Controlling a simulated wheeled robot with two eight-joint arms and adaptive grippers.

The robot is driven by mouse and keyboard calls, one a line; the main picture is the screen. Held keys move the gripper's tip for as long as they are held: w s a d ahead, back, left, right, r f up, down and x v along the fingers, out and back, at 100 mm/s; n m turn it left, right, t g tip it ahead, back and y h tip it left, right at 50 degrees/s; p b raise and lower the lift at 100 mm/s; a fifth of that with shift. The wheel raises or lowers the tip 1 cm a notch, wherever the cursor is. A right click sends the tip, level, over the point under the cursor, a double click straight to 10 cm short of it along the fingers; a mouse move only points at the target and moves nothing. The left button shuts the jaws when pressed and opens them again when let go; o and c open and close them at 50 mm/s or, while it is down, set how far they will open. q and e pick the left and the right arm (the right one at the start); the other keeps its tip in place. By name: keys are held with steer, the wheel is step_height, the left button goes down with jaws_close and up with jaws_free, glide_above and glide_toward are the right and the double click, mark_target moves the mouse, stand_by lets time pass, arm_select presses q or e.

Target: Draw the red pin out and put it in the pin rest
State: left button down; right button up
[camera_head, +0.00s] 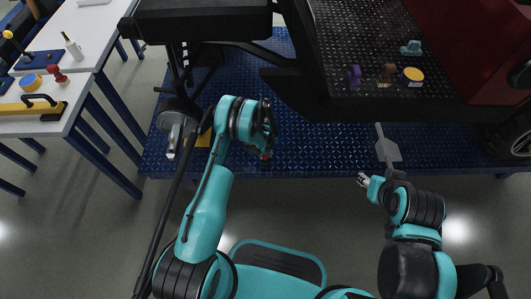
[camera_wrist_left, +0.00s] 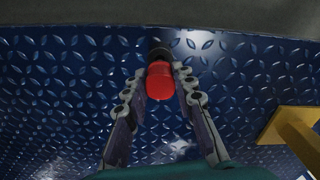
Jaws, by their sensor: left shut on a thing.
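The red pin (camera_wrist_left: 160,82) shows in the left wrist view with its rounded red head toward the camera. A dark round collar (camera_wrist_left: 160,52) sits right behind it against the blue plate; I cannot tell how far the pin sits in it. My left gripper (camera_wrist_left: 161,78) is shut on the red pin, with a finger on each side. My right gripper (camera_head: 363,180) is empty in front of the platform. I cannot make out the pin rest for certain.
The blue tread-plate platform (camera_head: 340,150) runs across the middle under a black frame (camera_head: 360,108). A yellow part (camera_wrist_left: 290,125) stands at the right in the wrist view. A grey roller-like part (camera_head: 175,122) is left of my arm. Benches (camera_head: 80,110) stand at far left.

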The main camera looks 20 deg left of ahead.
arm_select(q)
steer(key=shift+f, duration=2.05)
steer(key=c, duration=1.2)
jaws_free()
steer(key=shift+o, duration=0.2)
step_height(320, 180, up, 12)
